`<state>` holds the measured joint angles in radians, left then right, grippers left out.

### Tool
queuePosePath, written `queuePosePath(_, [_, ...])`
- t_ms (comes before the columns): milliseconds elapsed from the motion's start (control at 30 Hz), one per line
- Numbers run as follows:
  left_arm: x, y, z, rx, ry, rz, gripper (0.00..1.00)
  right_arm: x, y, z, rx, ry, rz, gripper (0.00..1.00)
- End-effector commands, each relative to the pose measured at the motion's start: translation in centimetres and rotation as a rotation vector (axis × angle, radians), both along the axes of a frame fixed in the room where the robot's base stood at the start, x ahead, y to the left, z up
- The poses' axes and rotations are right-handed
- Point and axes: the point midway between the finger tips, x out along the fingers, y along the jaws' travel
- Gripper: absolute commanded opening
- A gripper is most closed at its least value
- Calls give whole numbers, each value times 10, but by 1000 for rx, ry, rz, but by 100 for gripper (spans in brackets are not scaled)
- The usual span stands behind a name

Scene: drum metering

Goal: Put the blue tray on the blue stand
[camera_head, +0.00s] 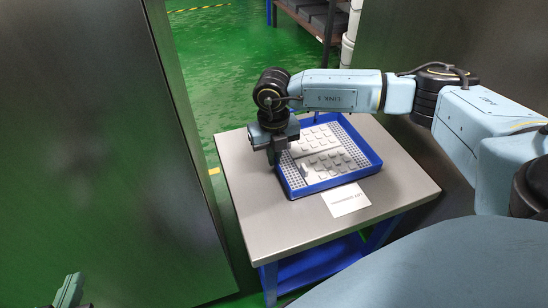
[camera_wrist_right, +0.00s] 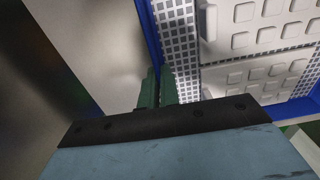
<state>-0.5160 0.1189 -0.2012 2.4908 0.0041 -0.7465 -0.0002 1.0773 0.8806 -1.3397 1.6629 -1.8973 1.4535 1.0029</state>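The blue tray (camera_head: 374,158) lies level over the grey metal top of a stand (camera_head: 250,215) with blue legs and a blue lower shelf. Whether it touches the top is hard to tell. Pale panels with raised square pads fill the tray. My right gripper (camera_head: 271,157) points down at the tray's left edge. In the right wrist view its green fingers (camera_wrist_right: 158,88) are close together, with the tray's blue wall (camera_wrist_right: 149,32) running between them. My left gripper (camera_head: 70,290) shows only partly at the lower left, far from the tray, its opening unclear.
A white label (camera_head: 346,199) lies on the stand's top in front of the tray. A tall metal panel (camera_head: 90,130) stands close on the left. A dark shelf rack (camera_head: 315,22) is at the back. The green floor (camera_head: 215,60) behind is mostly clear.

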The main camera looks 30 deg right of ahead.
Motion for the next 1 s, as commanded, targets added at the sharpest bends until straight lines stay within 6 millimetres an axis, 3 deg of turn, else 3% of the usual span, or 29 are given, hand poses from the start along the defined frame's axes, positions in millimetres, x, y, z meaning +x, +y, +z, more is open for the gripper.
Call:
queuePosePath(500, [3,-3,8,-15,-53,-4,0,1,0,-4,-1,-3,0,0])
queuePosePath(667, [3,-3,8,-14,-52,-5,0,0,0,-5,1,-1,0,24])
queuePosePath(1000, [3,-3,8,-14,-47,-4,0,0,0,-3,1,-1,0,25])
